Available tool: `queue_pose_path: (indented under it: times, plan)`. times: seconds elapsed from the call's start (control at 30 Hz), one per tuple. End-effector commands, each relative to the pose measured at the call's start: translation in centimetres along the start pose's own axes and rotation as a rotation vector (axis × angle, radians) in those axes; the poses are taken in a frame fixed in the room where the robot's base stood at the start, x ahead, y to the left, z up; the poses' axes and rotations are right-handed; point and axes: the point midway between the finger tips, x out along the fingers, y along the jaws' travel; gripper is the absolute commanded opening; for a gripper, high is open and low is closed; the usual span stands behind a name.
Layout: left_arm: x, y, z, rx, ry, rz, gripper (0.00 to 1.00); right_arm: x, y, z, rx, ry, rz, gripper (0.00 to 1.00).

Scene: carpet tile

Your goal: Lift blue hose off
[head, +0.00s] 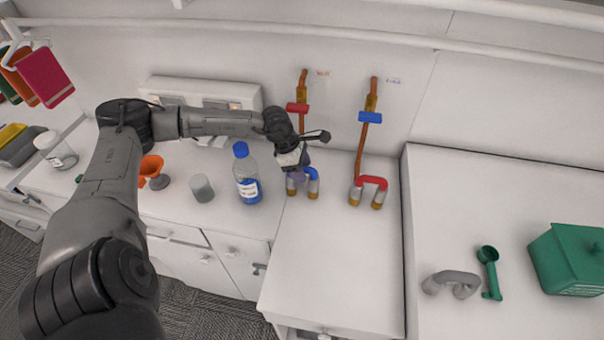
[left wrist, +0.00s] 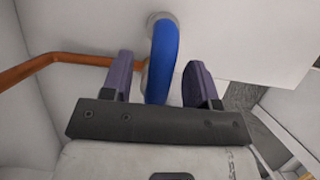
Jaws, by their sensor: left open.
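The blue hose (head: 313,173) is a short U-shaped piece with grey ends. It stands on brass-coloured fittings on the counter, below the pipe with the red valve handle (head: 297,108). My left gripper (head: 297,177) is over its left side and hides part of it. In the left wrist view, the blue hose (left wrist: 162,58) runs between the two open purple fingers of my left gripper (left wrist: 160,85), with a gap to the right finger. Its lower part is hidden behind the gripper body. My right gripper is in neither view.
A red hose (head: 373,182) stands on similar fittings to the right, below the pipe with the blue handle (head: 370,117). A blue-capped bottle (head: 246,178) stands close to the left. A grey hose (head: 450,283) and a green box (head: 570,260) lie on the right counter. The front counter is clear.

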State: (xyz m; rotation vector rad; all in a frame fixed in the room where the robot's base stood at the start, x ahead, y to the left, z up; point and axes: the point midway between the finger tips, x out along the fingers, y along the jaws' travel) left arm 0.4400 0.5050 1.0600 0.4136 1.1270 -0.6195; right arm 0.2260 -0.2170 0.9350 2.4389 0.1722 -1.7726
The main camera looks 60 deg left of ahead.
Motion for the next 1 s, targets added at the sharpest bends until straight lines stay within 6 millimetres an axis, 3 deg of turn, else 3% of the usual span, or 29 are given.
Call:
queue_pose_path:
  times: [0.33,0.87,1.0]
  plan:
    - [0.51,0.00,0.00,0.000,0.000,0.000,0.53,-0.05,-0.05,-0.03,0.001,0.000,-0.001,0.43]
    - [0.48,0.00,0.01,0.000,0.000,0.000,0.03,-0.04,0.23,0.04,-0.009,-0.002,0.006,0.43]
    - [0.45,0.01,0.03,0.000,-0.001,0.000,0.00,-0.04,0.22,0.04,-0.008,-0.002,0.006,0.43]
